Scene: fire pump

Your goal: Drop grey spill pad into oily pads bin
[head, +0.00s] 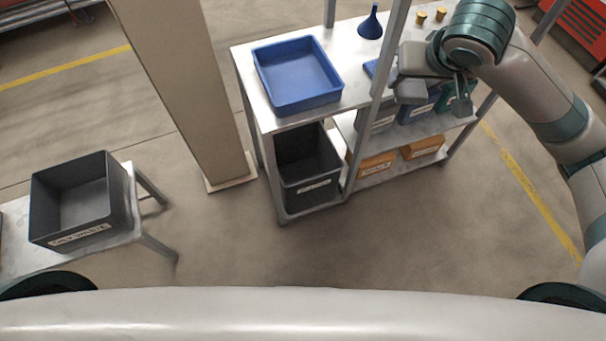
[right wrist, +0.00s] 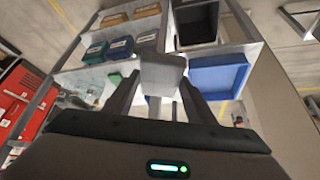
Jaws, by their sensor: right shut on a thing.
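My right gripper (head: 436,90) is above the right part of the metal shelf unit. In the right wrist view, its fingers (right wrist: 162,86) are shut on a grey, block-like thing, the grey spill pad (right wrist: 163,70), which sits at the fingertips. In the head view, I cannot tell the pad clearly from the gripper's grey parts. A black open bin (head: 80,195) with a white label stands on a low bench at left. Another labelled black bin (head: 309,170) stands low in the shelf unit. My left gripper is out of view.
A blue tray (head: 297,75) and a blue funnel (head: 371,22) are on the shelf top (head: 350,55). Blue, green and orange bins stand below. A beige pillar (head: 185,90) rises between bench and shelf unit. A metal post (head: 385,65) stands close beside my right gripper.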

